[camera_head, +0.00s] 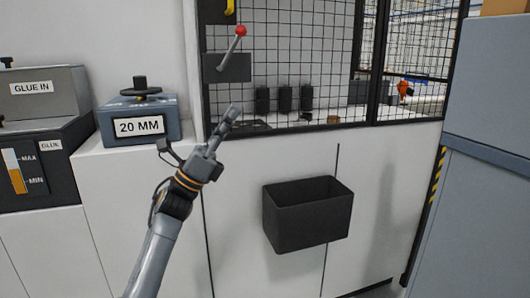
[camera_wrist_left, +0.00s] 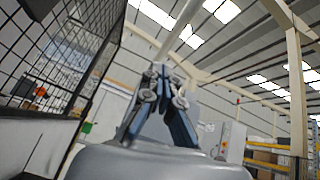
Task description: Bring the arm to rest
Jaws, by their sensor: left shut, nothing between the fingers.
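My left arm comes in from the bottom of the head view and reaches up toward the machine front. Its left gripper (camera_head: 232,112) points up and to the right, in front of the white panel and below the lever. Its fingers are together with nothing between them. In the left wrist view the gripper (camera_wrist_left: 163,75) points up toward the ceiling, and its fingertips are close together and empty. My right gripper is in neither view.
A lever with a red knob (camera_head: 240,31) stands above the gripper, before a mesh guard (camera_head: 300,60). A black bin (camera_head: 306,215) hangs on the white panel to the right. The 20 MM box (camera_head: 140,122) and glue unit (camera_head: 38,95) stand left. A grey cabinet (camera_head: 490,90) stands right.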

